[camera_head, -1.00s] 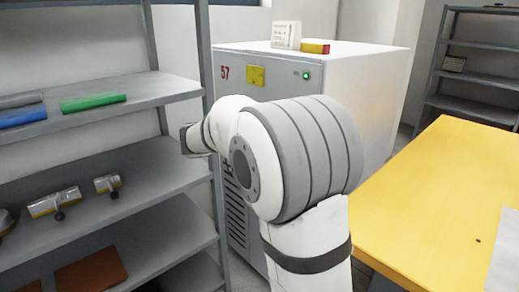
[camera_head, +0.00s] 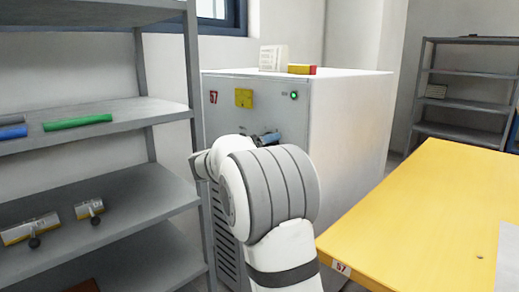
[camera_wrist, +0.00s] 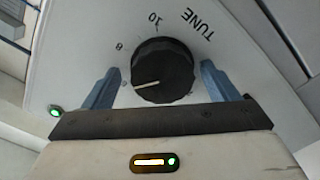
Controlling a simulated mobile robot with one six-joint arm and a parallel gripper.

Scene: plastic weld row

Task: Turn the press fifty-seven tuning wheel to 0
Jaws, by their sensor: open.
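The press fifty-seven cabinet (camera_head: 350,120) is a grey-white box with a red 57 on its front. In the wrist view, the tuning wheel (camera_wrist: 162,70) is a black ribbed knob on a pale panel marked TUNE. Its white pointer line points left, slightly downward in the picture. A "10" is printed above the wheel and another numeral at its upper left, hard to read. My gripper (camera_wrist: 160,69) is open, its blue fingers on either side of the wheel with gaps visible. In the head view my arm hides the wheel.
A grey shelf rack (camera_head: 130,115) with green and blue bars stands close on the left. A yellow table (camera_head: 430,210) with a 57 label is at the right. A paper stand (camera_head: 273,58) and a red-yellow block (camera_head: 302,69) sit on the cabinet.

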